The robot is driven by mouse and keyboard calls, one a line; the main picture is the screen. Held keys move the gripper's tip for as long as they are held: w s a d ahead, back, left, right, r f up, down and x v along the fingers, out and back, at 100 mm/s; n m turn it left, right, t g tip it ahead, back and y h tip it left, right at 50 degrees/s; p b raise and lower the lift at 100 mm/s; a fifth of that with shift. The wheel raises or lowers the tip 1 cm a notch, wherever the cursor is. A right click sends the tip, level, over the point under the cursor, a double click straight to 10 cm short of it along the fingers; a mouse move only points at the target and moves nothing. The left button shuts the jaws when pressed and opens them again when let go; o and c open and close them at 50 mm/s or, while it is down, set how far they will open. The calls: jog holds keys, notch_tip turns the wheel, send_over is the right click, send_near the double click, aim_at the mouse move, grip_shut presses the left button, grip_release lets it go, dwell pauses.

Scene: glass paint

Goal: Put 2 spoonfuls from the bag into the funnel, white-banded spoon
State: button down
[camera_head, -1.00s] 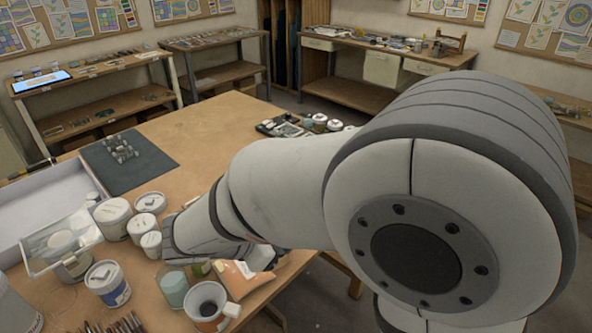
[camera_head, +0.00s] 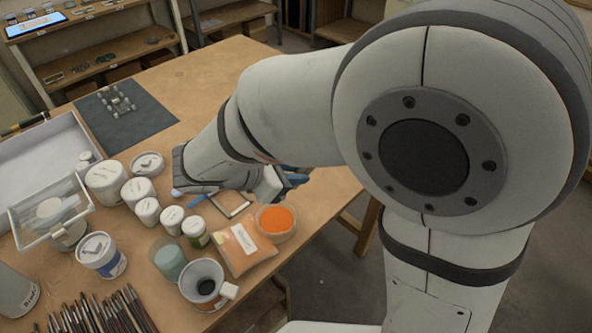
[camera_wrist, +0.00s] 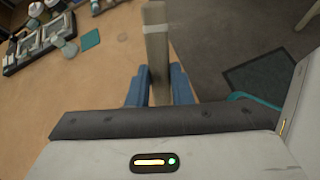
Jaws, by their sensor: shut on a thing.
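My gripper (camera_wrist: 159,88) is shut on a flat wooden handle (camera_wrist: 157,60) with a white band (camera_wrist: 154,29), the white-banded spoon, in the wrist view. The spoon's bowl is not in sight. In the head view my gripper (camera_head: 284,182) is beyond the bag, partly hidden by my arm. The orange bag (camera_head: 236,252) with a pale label lies near the table's right edge. A round patch of orange powder (camera_head: 277,219) in a clear rim adjoins its far right corner; I cannot tell if it is the bag's mouth. The pale funnel (camera_head: 204,275), with a dark hole, stands in front of the bag.
A green-tinted glass (camera_head: 169,262) and several white-lidded jars (camera_head: 106,181) stand left of the bag and funnel. Brushes (camera_head: 105,312) lie at the front. A grey mat (camera_head: 125,110) lies farther back. The table's middle behind the jars is bare.

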aim_at(284, 201)
notch_tip(284, 201, down, 5)
jog(key=b, duration=0.4)
jog(key=shift+s+f+b, duration=0.1)
jog(key=shift+f+b, duration=0.1)
jog(key=shift+b, duration=0.1)
jog(key=shift+s+a+f+b, duration=0.2)
jog(key=shift+a+f, duration=0.3)
jog(key=shift+f, duration=0.1)
jog(key=shift+s+a+f+b, duration=0.15)
jog(key=shift+a+f+b, duration=0.05)
jog(key=shift+a+f, duration=0.35)
jog(key=shift+d+r, duration=0.1)
jog(key=shift+w+d+r+p, duration=0.2)
jog(key=shift+d+r+p, duration=0.35)
jog(key=shift+r+p, duration=0.25)
jog(key=shift+w+d+r+p, duration=0.2)
jog(key=shift+d+r+p, duration=0.4)
jog(key=shift+r, duration=0.2)
notch_tip(284, 201, up, 5)
jog(key=p, duration=0.4)
jog(key=shift+f, duration=0.2)
jog(key=shift+f, duration=0.1)
